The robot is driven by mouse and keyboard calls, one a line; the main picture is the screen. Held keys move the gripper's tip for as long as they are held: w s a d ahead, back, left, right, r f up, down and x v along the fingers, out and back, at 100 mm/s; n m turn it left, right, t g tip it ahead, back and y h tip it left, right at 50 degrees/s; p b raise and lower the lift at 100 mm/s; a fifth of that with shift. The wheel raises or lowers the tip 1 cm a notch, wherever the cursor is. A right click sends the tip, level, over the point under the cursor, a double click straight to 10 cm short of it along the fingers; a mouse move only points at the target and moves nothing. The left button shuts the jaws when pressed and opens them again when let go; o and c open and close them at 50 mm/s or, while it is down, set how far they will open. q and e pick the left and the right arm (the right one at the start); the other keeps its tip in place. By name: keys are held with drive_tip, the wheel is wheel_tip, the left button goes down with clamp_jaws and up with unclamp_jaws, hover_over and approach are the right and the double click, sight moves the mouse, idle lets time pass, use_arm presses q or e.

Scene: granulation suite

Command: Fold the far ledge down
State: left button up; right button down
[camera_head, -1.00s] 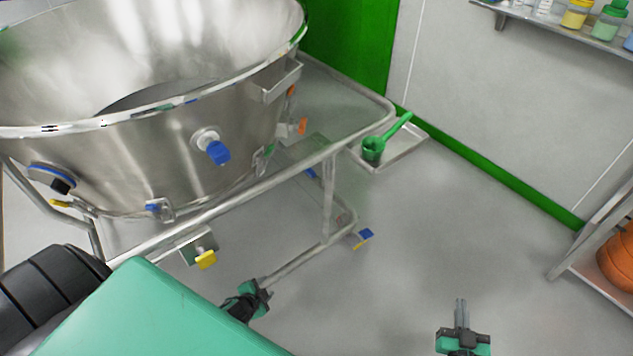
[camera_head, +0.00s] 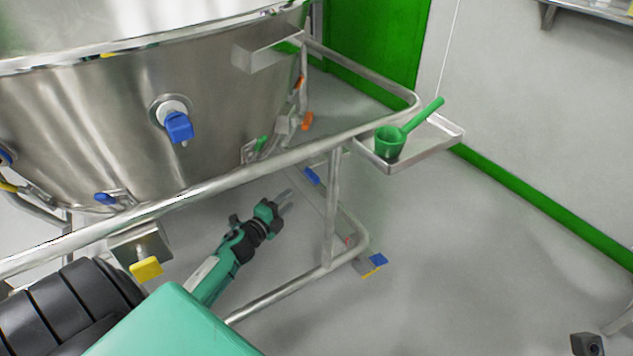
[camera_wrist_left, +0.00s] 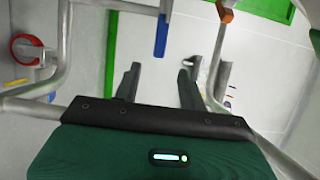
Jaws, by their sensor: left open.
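A shallow steel ledge (camera_head: 440,141) sticks out level from the far right end of the cart frame in the head view. A green scoop (camera_head: 391,143) rests on it, its handle pointing up and right. My left gripper (camera_head: 284,198) is below the cart's top rail, left of the ledge and lower, apart from it. In the left wrist view its two fingers (camera_wrist_left: 160,84) are spread with nothing between them. A blue strip (camera_wrist_left: 161,35) shows just beyond the fingers. A dark part of my right gripper (camera_head: 588,344) shows at the bottom right edge; its fingers cannot be made out.
A large steel bowl (camera_head: 90,130) with a blue-capped port fills the upper left. The cart's rail (camera_head: 190,193) and upright leg (camera_head: 334,205) stand around my left gripper. A bracket with a yellow tab (camera_head: 146,269) is at the near side.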

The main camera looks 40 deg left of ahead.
sight(310, 179)
use_arm(q)
drive_tip(key=w+b, duration=0.3)
drive_tip(key=w, duration=1)
drive_tip(key=shift+w+b, duration=0.3)
clamp_jaws()
